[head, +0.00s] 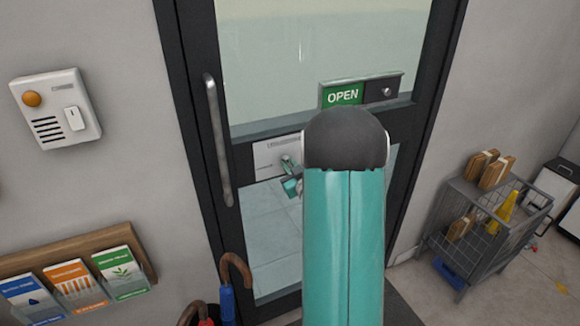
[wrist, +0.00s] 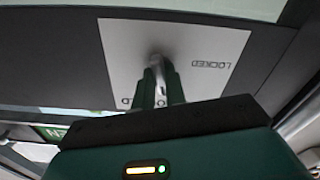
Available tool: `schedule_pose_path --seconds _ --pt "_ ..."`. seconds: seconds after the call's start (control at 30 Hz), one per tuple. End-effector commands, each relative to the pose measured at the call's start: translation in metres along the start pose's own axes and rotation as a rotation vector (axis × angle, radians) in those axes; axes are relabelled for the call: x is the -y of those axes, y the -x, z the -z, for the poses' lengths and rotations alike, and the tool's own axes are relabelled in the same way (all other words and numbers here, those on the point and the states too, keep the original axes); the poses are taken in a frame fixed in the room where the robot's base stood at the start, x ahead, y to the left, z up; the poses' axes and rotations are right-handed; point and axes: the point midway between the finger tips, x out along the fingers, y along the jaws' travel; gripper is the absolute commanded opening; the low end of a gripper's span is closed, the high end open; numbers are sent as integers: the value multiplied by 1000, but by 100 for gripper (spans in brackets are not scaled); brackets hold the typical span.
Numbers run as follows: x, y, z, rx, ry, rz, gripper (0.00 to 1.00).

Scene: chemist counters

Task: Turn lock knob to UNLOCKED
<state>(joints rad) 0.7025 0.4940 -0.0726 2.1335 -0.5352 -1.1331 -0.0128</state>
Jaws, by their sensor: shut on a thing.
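The lock plate (head: 268,160) is a white panel on the dark glass door, left of my arm. It also shows in the wrist view (wrist: 125,60), with the word LOCKED on its right side and another marking partly hidden at lower left. The silver lock knob (head: 285,161) sits on the plate; in the wrist view the knob (wrist: 156,70) stands between my teal fingers. My gripper (head: 290,180) is shut on the knob. The gripper also shows in the wrist view (wrist: 159,84). My wrist hides the lower part of the plate, so I cannot read the knob's exact setting.
A vertical door handle (head: 218,140) is left of the plate. A green OPEN sign (head: 343,96) hangs above right. An intercom (head: 57,108) and a leaflet rack (head: 75,262) are on the left wall. Umbrellas (head: 227,300) stand below; a wire cart (head: 480,235) is at right.

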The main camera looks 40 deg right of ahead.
Motion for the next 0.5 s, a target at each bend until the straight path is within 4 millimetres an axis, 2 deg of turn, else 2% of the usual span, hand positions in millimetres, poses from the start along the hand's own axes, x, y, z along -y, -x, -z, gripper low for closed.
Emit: schedule_pose_path --seconds 0.2,0.5 --pt "0 -1 2 -4 -160 1 0" --pt "0 -1 2 -4 -286 1 0"
